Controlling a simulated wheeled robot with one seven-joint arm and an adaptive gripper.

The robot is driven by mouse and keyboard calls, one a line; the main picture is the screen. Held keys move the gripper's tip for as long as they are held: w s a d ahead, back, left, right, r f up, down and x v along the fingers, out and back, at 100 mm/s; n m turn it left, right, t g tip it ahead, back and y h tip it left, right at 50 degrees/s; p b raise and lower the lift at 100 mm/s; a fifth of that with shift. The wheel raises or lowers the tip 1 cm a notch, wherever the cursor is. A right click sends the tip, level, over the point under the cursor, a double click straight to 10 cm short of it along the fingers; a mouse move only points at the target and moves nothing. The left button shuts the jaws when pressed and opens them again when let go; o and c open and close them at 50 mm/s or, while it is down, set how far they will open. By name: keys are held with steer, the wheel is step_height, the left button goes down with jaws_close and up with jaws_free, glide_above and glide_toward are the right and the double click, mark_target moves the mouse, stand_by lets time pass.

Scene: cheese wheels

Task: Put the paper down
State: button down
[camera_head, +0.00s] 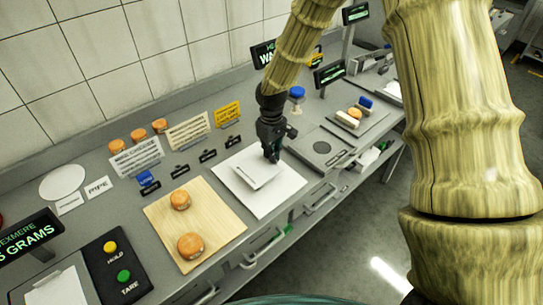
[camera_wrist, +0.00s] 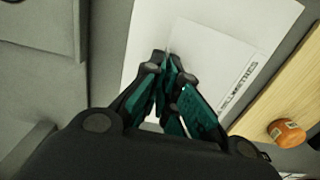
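A small white paper (camera_head: 258,174) is over a larger white sheet (camera_head: 277,200) on the grey counter. It looks slightly tilted, with a shaded lower edge. In the wrist view the paper (camera_wrist: 212,62) lies to the right of the fingertips, with printed letters along its right edge. My gripper (camera_head: 272,156) points down at the paper's right end. In the wrist view my gripper (camera_wrist: 172,66) has its fingers nearly together at the paper's edge, and it looks shut on it. Whether the paper touches the sheet below, I cannot tell.
A wooden board (camera_head: 212,226) with two orange cheese wheels (camera_head: 190,246) is to the left. A scale (camera_head: 322,147) stands to the right. Small label holders (camera_head: 180,171) and signs line the back.

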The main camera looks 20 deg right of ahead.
steer(key=shift+w+d, duration=0.1)
steer(key=shift+w, duration=0.1)
steer(key=shift+f+p, duration=0.95)
steer(key=shift+f, duration=0.8)
steer(key=shift+f, duration=0.15)
steer(key=c, duration=1.6)
jaws_free()
steer(key=shift+c, duration=0.2)
steer(key=shift+r, duration=0.25)
step_height(320, 180, up, 12)
steer(key=b, duration=0.4)
